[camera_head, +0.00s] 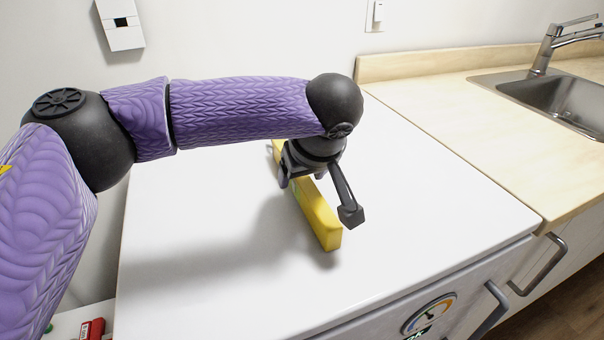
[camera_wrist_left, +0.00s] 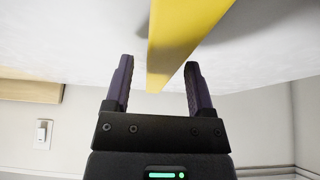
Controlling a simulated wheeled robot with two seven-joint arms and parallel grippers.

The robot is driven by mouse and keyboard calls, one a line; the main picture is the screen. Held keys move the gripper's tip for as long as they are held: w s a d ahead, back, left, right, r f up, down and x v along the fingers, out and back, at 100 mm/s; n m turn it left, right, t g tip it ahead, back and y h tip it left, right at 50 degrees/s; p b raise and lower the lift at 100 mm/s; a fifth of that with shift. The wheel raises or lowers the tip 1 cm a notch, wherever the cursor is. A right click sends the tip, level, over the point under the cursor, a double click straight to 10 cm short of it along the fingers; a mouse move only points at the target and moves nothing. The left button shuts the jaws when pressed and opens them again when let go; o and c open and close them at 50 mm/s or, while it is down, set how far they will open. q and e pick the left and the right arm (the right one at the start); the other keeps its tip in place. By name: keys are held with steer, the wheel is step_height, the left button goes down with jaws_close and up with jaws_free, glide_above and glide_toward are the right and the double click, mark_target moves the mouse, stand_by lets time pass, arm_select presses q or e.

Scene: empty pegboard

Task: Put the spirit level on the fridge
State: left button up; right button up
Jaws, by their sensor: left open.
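The yellow spirit level (camera_head: 319,215) lies on the white top of the fridge (camera_head: 200,235), running from the back towards the front. My left gripper (camera_head: 318,200) is over the level, with a finger on each side of it. In the left wrist view the level (camera_wrist_left: 182,38) passes between the two open fingers of the gripper (camera_wrist_left: 158,85), with gaps beside it. The arm and gripper hide part of the level in the head view. I cannot tell whether the fingers touch the fridge top. My right gripper is not in view.
A wooden counter (camera_head: 455,110) with a sink (camera_head: 560,100) and tap (camera_head: 550,45) stands to the right. A red object (camera_head: 92,328) is low at the front left. The fridge top around the level is clear.

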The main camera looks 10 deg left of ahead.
arm_select(q)
steer(key=p+v, duration=0.4)
steer(key=v, duration=0.7)
steer(key=shift+r, duration=0.3)
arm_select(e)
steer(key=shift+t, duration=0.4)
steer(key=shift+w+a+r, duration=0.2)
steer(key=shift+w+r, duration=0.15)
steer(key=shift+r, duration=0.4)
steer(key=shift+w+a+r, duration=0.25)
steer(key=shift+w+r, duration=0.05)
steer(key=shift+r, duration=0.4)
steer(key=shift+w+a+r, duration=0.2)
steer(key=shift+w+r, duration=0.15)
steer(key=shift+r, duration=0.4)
